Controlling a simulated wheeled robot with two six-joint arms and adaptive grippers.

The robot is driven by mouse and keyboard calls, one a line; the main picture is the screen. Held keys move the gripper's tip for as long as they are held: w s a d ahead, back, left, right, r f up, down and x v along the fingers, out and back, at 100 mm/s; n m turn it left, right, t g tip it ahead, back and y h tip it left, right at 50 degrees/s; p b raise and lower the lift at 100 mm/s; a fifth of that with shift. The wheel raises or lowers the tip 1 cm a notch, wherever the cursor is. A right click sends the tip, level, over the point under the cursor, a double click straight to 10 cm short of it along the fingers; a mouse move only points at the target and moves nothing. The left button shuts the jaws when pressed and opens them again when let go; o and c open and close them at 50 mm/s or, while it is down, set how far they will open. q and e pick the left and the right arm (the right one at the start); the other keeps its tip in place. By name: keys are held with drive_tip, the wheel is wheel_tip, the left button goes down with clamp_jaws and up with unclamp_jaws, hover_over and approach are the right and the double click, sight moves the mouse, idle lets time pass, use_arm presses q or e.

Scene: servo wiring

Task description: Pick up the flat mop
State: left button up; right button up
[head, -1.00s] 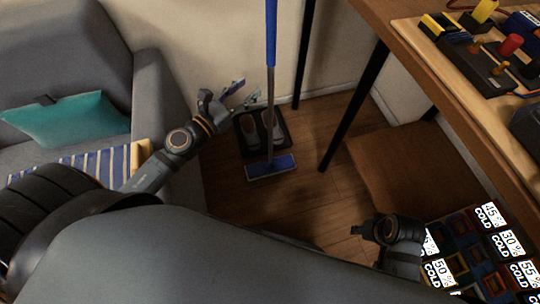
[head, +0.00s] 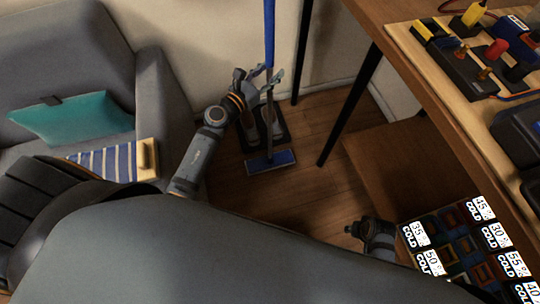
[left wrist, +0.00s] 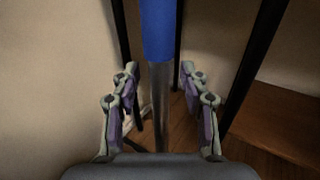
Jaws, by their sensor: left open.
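The flat mop (head: 269,160) stands upright, with its blue flat head on the wooden floor and its handle rising, blue in the upper part and grey metal below. My left gripper (head: 268,80) is open at the mop's handle in the head view. In the left wrist view the handle (left wrist: 158,90) runs between the two open fingers of the left gripper (left wrist: 159,88), with gaps on both sides. My right arm shows at the lower right of the head view; its gripper's fingers cannot be made out.
A dark tray (head: 281,139) with shoes lies on the floor behind the mop. A table (head: 405,65) with dark legs stands to the right. A grey armchair (head: 160,90) with a teal cushion (head: 75,118) is at left.

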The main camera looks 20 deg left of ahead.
use_arm(q)
drive_tip(key=shift+w, duration=0.1)
drive_tip(key=shift+c, duration=0.2)
clamp_jaws()
drive_tip(key=shift+r, duration=0.1)
